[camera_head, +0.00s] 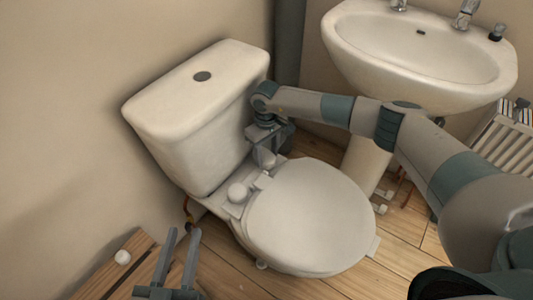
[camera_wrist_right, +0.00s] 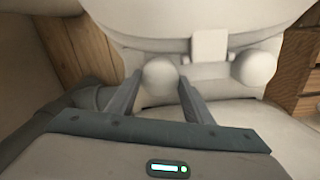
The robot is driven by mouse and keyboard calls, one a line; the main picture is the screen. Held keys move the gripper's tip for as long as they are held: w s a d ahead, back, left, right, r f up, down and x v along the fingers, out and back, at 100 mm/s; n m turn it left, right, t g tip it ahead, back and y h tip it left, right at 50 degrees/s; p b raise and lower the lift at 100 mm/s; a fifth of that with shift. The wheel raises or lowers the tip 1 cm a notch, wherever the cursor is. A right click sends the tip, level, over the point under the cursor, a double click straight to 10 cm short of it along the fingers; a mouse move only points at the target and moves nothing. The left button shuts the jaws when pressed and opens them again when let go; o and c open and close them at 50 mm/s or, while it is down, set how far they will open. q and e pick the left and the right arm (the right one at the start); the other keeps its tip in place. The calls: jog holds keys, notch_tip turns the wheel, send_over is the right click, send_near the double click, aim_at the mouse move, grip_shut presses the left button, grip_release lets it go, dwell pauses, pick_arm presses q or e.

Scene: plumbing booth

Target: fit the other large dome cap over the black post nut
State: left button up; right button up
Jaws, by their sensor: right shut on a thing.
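My right gripper (camera_head: 262,150) is at the back of the toilet, behind the lid hinge. It is shut on a white large dome cap (camera_head: 265,158), which also shows between the fingers in the right wrist view (camera_wrist_right: 160,73). The cap is low at the hinge strip; I cannot tell whether it is seated. The black post nut is not visible. Another white dome cap (camera_head: 237,193) sits on the hinge strip to the left, and in the right wrist view (camera_wrist_right: 253,67) it stands to the right. My left gripper (camera_head: 182,232) is open and empty at the lower left.
The closed toilet lid (camera_head: 310,215) lies in front of the caps and the cistern (camera_head: 200,120) rises behind them. A small white round piece (camera_head: 122,257) lies on a wooden surface (camera_head: 140,245) at the lower left. A washbasin (camera_head: 420,50) stands at the upper right.

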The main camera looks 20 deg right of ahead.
jog(key=shift+s+d+f, duration=0.1)
jog(key=shift+s+f, duration=0.05)
jog(key=shift+f, duration=0.35)
jog(key=shift+c, duration=0.4)
jog(key=shift+f+b, duration=0.2)
jog(key=shift+b, duration=0.15)
jog(key=shift+c, duration=0.5)
jog(key=shift+d+f, duration=0.2)
jog(key=shift+f, duration=0.05)
jog(key=c, duration=0.4)
jog(key=shift+o, duration=0.3)
jog(key=shift+f+b, duration=0.1)
jog(key=shift+b, duration=0.2)
jog(key=shift+d, duration=0.1)
jog(key=o, duration=1.6)
jog(key=shift+f, duration=0.15)
jog(key=shift+w, duration=0.2)
jog(key=shift+a+r, duration=0.2)
jog(key=shift+r, duration=0.05)
